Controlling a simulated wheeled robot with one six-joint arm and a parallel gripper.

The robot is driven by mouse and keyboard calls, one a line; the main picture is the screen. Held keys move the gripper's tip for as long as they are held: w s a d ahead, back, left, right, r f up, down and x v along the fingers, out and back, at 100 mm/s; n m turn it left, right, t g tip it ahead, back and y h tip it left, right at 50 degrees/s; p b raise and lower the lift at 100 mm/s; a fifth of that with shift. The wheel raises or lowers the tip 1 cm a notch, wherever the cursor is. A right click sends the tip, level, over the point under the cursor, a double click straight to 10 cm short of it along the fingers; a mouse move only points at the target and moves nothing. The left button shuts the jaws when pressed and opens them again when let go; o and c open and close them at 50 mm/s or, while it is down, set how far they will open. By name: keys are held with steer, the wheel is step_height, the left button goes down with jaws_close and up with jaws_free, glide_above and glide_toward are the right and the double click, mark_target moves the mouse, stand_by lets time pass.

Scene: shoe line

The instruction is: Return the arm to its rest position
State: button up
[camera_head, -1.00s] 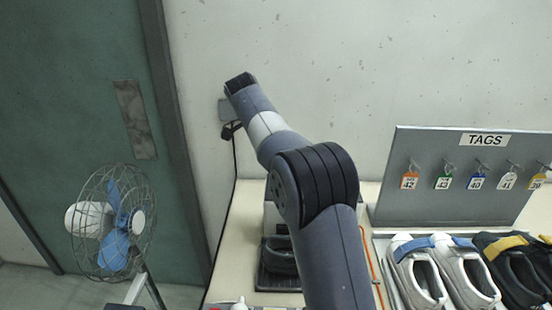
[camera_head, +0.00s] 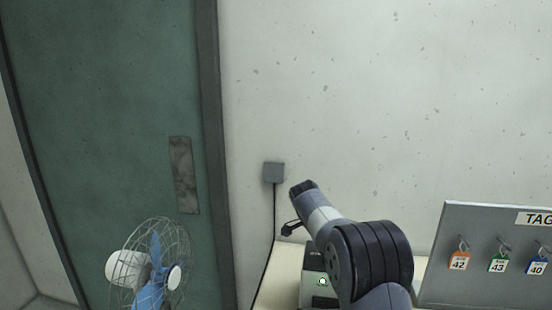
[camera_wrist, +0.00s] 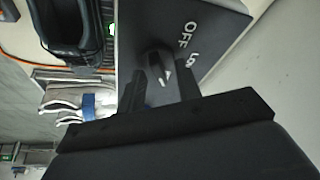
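My arm (camera_head: 372,262) rises from the bottom of the head view, bent at the elbow. A small dark part of its far end shows beside the wall; the fingers cannot be made out there. In the wrist view my gripper (camera_wrist: 160,92) has its two dark fingers apart. A dark pointer knob (camera_wrist: 158,66) shows between and beyond them, on a dark panel (camera_wrist: 215,25) marked OFF. I cannot tell whether the fingers touch the knob.
A machine with a green light (camera_head: 323,281) stands by my elbow. The tag board (camera_head: 480,270) is at right, a fan (camera_head: 150,268) at lower left. A wall box (camera_head: 274,172) with a cable is near my arm's end. A black shoe (camera_wrist: 70,30) shows in the wrist view.

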steer(key=shift+s, duration=0.1)
stand_by(0.4)
steer(key=shift+r, duration=0.15)
steer(key=v, duration=1.1)
steer(key=x, duration=1.1)
steer(key=shift+f, duration=0.2)
steer(key=n+t, duration=0.1)
steer(key=n, duration=0.1)
steer(key=n+y, duration=0.1)
steer(key=n, duration=0.2)
steer(key=shift+s+d+r+n+t+b, duration=0.1)
steer(key=shift+n+t+b, duration=0.2)
steer(key=shift+t+b, duration=0.1)
steer(key=n+y, duration=0.1)
steer(key=n, duration=0.2)
steer(key=n+t+y, duration=0.1)
steer(key=n, duration=0.2)
steer(key=shift+d+p, duration=0.15)
steer(key=shift+p, duration=0.25)
steer(key=d+b+v, duration=0.1)
steer(key=v, duration=0.9)
steer(key=shift+s+a+r+y+b, duration=0.25)
steer(key=shift+a+r+y+b, duration=0.05)
steer(key=shift+a+r+b, duration=0.05)
